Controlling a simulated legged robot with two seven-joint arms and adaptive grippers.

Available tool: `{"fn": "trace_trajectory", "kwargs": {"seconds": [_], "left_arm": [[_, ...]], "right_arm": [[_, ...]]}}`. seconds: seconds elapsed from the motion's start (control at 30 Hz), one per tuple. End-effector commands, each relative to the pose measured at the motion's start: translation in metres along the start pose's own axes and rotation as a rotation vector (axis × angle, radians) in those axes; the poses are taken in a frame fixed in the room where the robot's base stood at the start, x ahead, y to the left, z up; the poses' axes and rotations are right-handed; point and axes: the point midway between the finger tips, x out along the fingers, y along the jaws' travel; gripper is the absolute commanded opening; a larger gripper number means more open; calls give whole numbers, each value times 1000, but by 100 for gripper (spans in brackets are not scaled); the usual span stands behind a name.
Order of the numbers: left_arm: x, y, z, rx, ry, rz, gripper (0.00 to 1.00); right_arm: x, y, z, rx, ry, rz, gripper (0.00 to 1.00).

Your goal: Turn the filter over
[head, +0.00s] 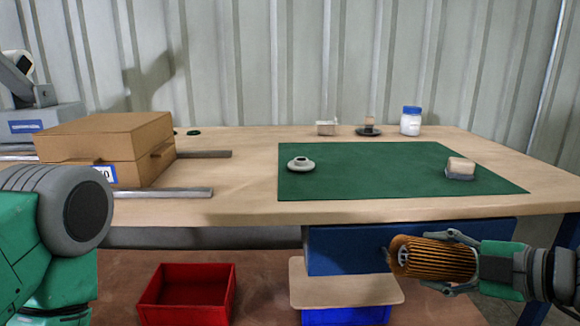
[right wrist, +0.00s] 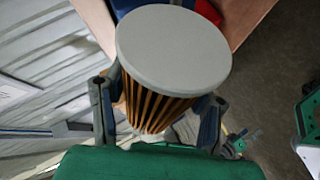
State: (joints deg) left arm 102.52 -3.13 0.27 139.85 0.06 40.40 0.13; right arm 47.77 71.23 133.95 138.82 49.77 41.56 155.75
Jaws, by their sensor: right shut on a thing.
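The filter (head: 425,258) is a cylinder with orange-brown pleats, held in front of the table's front edge at the lower right of the head view. It lies about level there, one end toward the left. In the right wrist view a flat grey end cap (right wrist: 174,48) faces the camera, with the pleats behind it. My right gripper (head: 452,262) is shut on the filter, one finger on each side; both fingers also show in the right wrist view. Of my left arm only green and grey links show at the left; its gripper is out of view.
A green mat (head: 365,170) on the table (head: 240,205) holds a small grey round part (head: 300,164) and a beige-and-grey block (head: 460,168). A white jar (head: 411,122) stands behind. A cardboard box (head: 105,150) is at left. A red bin (head: 188,292) sits below.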

Motion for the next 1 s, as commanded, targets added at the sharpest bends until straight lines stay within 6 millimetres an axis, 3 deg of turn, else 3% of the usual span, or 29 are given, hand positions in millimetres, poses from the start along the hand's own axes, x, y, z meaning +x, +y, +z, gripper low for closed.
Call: {"fn": "trace_trajectory", "kwargs": {"seconds": [0.1,0.2,0.37,1.0], "left_arm": [[0,0,0,0,0,0,75],[0,0,0,0,0,0,75],[0,0,0,0,0,0,75],[0,0,0,0,0,0,75]], "right_arm": [[1,-38,13,-40,88,-56,20],[3,-63,19,-72,162,-91,20],[5,-84,22,-103,227,-123,20],[6,-84,20,-113,234,-121,20]]}}
